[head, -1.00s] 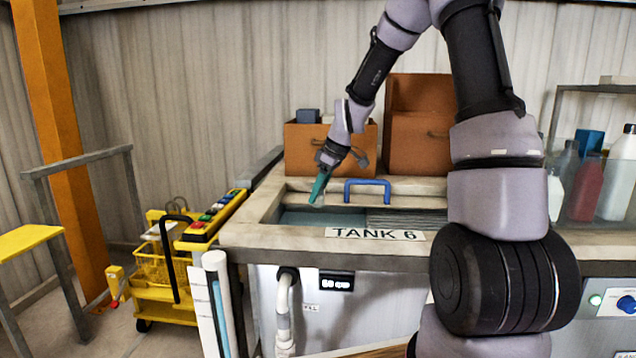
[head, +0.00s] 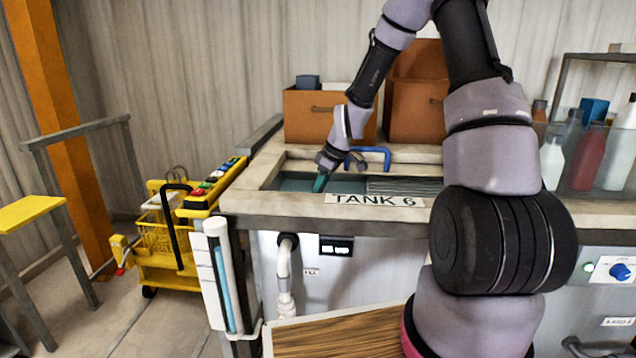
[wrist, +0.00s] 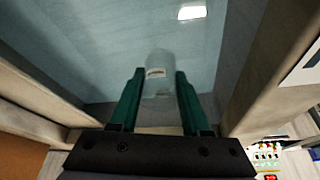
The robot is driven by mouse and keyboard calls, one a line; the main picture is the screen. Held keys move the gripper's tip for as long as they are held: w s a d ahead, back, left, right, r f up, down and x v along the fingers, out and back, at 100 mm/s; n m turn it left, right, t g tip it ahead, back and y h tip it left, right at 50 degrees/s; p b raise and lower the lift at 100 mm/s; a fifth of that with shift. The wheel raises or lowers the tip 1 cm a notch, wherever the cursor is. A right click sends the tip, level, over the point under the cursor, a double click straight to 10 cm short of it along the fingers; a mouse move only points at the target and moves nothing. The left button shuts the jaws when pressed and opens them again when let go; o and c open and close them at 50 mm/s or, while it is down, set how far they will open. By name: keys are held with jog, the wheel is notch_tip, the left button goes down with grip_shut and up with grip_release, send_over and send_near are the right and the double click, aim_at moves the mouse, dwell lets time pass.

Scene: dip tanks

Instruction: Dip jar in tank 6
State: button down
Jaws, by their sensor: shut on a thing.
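My gripper (head: 320,183) points down into the open tank marked TANK 6 (head: 374,200). In the wrist view its two green fingers (wrist: 158,88) are shut on a clear jar (wrist: 158,72) with a small pale label. The jar is over or in the blue-grey liquid (wrist: 70,50). In the head view the front rim and fingers hide the jar, so I cannot tell how deep it sits. The liquid also shows left of the gripper in the head view (head: 290,183).
A blue handle (head: 372,151) stands just behind the gripper. A grey ribbed panel (head: 405,185) lies at the tank's right side. Brown boxes (head: 305,115) stand behind. Bottles (head: 588,160) stand to the right, and a yellow cart (head: 165,240) is on the floor at left.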

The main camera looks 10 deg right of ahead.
jog(key=shift+f, duration=6.1)
jog(key=shift+r, duration=9.2)
jog(key=shift+r, duration=0.15)
